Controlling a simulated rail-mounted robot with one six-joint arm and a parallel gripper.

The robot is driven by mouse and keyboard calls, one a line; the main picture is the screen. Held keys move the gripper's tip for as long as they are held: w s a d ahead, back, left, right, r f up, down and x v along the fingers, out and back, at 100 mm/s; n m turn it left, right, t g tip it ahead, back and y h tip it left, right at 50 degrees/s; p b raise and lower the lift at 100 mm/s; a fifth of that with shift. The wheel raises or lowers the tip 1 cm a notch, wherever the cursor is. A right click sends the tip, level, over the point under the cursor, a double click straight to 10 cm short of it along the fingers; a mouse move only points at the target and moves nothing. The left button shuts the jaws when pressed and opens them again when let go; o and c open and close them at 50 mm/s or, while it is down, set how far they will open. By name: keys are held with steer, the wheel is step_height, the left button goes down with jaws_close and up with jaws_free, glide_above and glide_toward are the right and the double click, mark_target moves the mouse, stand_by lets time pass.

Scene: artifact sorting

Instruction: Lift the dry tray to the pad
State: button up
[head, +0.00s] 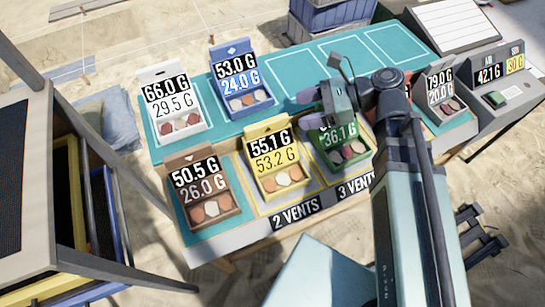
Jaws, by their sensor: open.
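Several small trays with number cards and sherds stand on the table; none is visibly labelled dry. They are a white tray (180,125), a blue tray (248,105), a brown tray (209,210), a yellow tray (281,183), a green tray (347,153) and a grey tray (446,107). A red tray is mostly hidden behind my arm. My gripper (325,112) is open at the top of the green tray's card, covering its upper number; I cannot tell whether it touches. The teal pad (293,86) has white-outlined, empty places at the back.
A device with a display (490,68) stands at the right end of the table. A white sheet on a stand (458,25) is behind it. A dark-screened frame (22,190) stands at left, and blue crates (325,17) stand behind the table. My arm covers the right middle.

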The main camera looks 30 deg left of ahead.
mark_target(280, 117)
steer(key=shift+x, duration=0.9)
steer(key=b+x, duration=0.2)
steer(key=x, duration=0.3)
steer(key=shift+f, duration=0.2)
steer(key=shift+r, duration=0.1)
jaws_close()
